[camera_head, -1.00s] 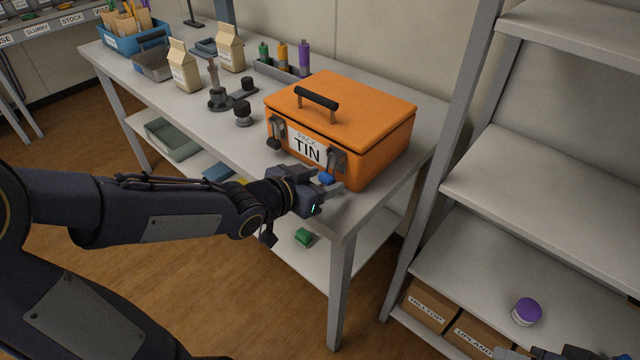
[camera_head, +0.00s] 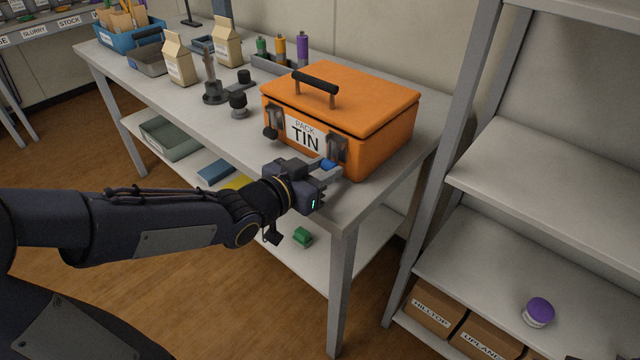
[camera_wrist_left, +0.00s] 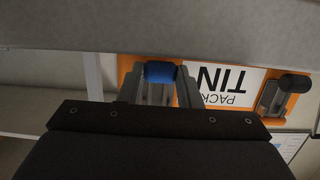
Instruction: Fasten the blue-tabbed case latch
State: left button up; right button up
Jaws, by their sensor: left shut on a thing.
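The orange case (camera_head: 385,135) with a "PACK TIN" label stands on the bench, its lid down and its black handle on top. Its right latch (camera_head: 336,148) has a blue tab (camera_head: 328,164) at its lower end. My left gripper (camera_head: 332,169) is at the front of the case, shut on the blue tab. In the left wrist view the blue tab (camera_wrist_left: 160,72) sits between the two fingers. The left latch (camera_head: 274,120) has a black tab (camera_head: 270,133), which hangs free. The fingers partly hide the blue-tabbed latch. My right gripper is not in view.
On the bench (camera_head: 185,100), a dark knobbed fixture (camera_head: 238,104), cartons (camera_head: 178,60) and a rack of coloured bottles stand left of and behind the case. A grey shelf unit (camera_head: 545,190) stands to the right. The floor in front is clear.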

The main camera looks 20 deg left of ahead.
pick_arm(q)
jog(key=shift+f, duration=0.25)
jog(key=shift+r, duration=0.2)
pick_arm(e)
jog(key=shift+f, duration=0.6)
pick_arm(q)
jog(key=o, duration=1)
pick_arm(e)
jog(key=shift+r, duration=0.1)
pick_arm(q)
jog(key=p+v, duration=0.2)
jog(key=v, duration=0.5)
jog(key=shift+s+a+f+p, duration=0.1)
jog(key=shift+s+p, duration=0.3)
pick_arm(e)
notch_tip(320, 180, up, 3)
